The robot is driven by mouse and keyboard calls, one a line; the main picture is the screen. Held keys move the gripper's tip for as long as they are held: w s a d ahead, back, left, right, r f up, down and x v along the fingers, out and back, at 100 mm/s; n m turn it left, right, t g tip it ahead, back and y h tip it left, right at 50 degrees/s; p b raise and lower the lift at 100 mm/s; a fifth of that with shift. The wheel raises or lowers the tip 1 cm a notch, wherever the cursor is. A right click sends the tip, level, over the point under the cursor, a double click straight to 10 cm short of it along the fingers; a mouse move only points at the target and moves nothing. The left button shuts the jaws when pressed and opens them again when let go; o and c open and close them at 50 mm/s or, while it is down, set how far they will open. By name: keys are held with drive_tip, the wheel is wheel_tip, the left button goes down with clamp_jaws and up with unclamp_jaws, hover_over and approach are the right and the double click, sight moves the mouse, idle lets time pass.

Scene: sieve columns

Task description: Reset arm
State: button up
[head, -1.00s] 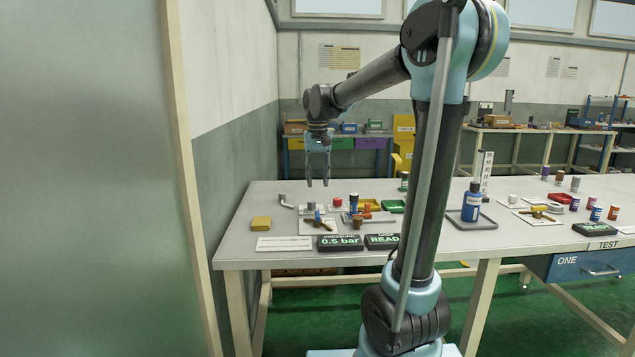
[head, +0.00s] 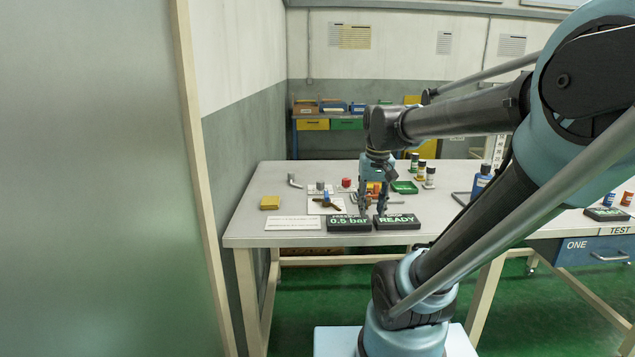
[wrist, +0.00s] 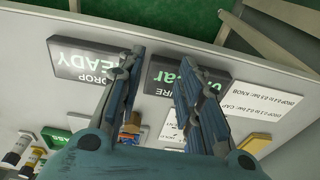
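My gripper (head: 373,212) points down over the front part of the table, close to the two black display blocks. In the wrist view its two fingers (wrist: 160,55) are apart with nothing between the tips, so it is open and empty. One block (head: 349,223) reads "0.5 bar" and the other (head: 397,222) reads "READY". In the wrist view, the READY block (wrist: 88,60) lies left of the fingers and the bar block (wrist: 165,75) is partly behind them. I cannot tell how high the fingertips are above the blocks.
The table (head: 255,228) also holds a yellow block (head: 270,203), a white label plate (head: 293,223), a green tray (head: 404,187), several small capped bottles and a blue bottle (head: 481,182). A tall panel (head: 95,180) stands at the left. The table's front left corner is clear.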

drive_tip(key=s+d+f, duration=0.3)
drive_tip(key=s+f, duration=0.7)
drive_tip(key=f, duration=0.1)
drive_tip(key=shift+s+d+f+t, duration=0.15)
drive_tip(key=shift+d+t, duration=0.2)
drive_tip(key=shift+t, duration=0.05)
drive_tip(key=shift+w+f, duration=0.2)
drive_tip(key=shift+w, duration=0.25)
drive_tip(key=shift+a, duration=0.1)
